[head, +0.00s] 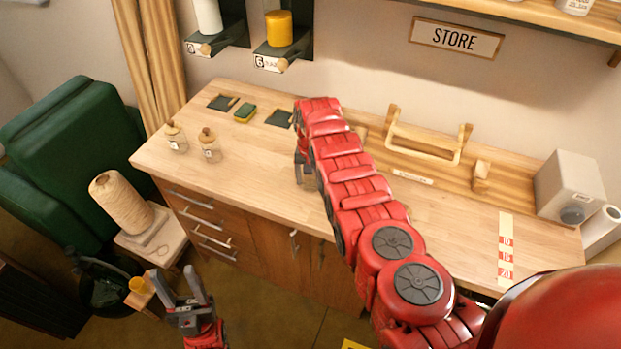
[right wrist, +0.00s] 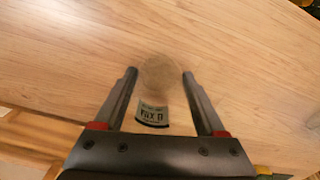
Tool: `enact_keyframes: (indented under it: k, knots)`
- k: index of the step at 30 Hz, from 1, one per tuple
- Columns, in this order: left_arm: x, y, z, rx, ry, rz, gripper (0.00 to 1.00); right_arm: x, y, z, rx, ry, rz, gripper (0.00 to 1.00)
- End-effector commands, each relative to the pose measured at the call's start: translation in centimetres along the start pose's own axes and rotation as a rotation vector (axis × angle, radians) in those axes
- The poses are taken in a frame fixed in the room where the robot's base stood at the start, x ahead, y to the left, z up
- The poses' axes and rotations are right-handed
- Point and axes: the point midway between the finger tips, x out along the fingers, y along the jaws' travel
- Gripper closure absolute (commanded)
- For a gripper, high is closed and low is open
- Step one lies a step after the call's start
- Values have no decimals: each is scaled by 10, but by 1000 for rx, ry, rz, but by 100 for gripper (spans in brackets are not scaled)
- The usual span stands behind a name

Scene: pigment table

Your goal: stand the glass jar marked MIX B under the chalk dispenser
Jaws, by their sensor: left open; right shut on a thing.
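My right gripper (right wrist: 158,95) is shut on a clear glass jar (right wrist: 160,74) with a round tan top. Its label (right wrist: 152,115) is upside down in the right wrist view and reads MIX, with a last letter too blurred to be sure of. My left gripper (head: 177,284) is open and empty, below the table's front left.
Two lidded jars (head: 176,137) (head: 210,146) stand at the table's left. A wooden rack (head: 428,140) and a grey box (head: 570,186) are further right.

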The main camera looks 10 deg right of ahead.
Motion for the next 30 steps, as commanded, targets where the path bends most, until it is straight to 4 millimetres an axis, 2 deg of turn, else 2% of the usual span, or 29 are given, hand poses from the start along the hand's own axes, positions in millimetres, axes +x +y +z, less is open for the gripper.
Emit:
enact_keyframes:
  k: [7,8,12,23,30]
  knots:
    - [-5,0,1,0,0,0,50,5,0,0,0,1,0,97]
    - [-3,0,0,0,0,0,50,3,0,0,0,0,0,22]
    - [-3,0,0,0,0,0,50,3,0,0,0,0,0,0]
    - [-1,0,0,0,0,0,50,-3,0,-1,0,2,-1,0]
    - [-6,0,1,0,0,0,50,-26,-1,0,-2,3,-1,0]
